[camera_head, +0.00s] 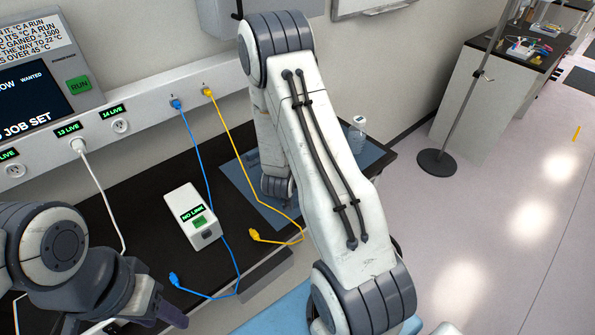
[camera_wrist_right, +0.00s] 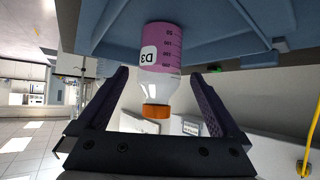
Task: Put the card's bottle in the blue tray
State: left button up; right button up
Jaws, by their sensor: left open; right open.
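In the right wrist view, which looks upside down, a bottle (camera_wrist_right: 157,62) with an orange cap, clear shoulder and purple band marked D3 rests upright with its base at a blue surface with raised edges (camera_wrist_right: 225,42). I cannot tell if that surface is the blue tray. My right gripper (camera_wrist_right: 160,95) is open, its fingers on either side of the bottle with gaps showing. In the head view my right arm hides this gripper. My left gripper (camera_head: 150,310) is open at the lower left, apart from the bench items. A pale blue surface (camera_head: 275,322) shows at the bottom edge. No card is readable.
On the black bench stand a NO LINK box (camera_head: 194,216), loose blue (camera_head: 174,279) and yellow (camera_head: 254,235) plugs, and a blue mat (camera_head: 240,185). A pole stand (camera_head: 437,162) is on the open floor at right.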

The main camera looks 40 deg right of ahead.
jog(key=s+a+r+n+y, duration=0.2)
jog(key=a+r+n+y, duration=0.1)
jog(key=a, duration=0.7)
jog(key=s+a+r+n+y, duration=0.15)
jog(key=a+y, duration=0.25)
jog(key=a, duration=0.6)
jog(key=s+a+r+n+y, duration=0.1)
jog(key=a+r+n+y, duration=0.25)
jog(key=a, duration=0.55)
jog(key=s+a+r+n+g+y, duration=0.1)
jog(key=s+a+r+n+g, duration=0.3)
jog(key=s+a, duration=0.4)
jog(key=s+d+r+n+g+h, duration=0.1)
jog(key=s+n, duration=0.4)
jog(key=s, duration=0.8)
notch_tip(320, 180, up, 2)
jog(key=shift+s+d+n+g+h+b, duration=0.15)
jog(key=shift+d+n+g+h+b, duration=0.25)
jog(key=shift+d+g, duration=0.5)
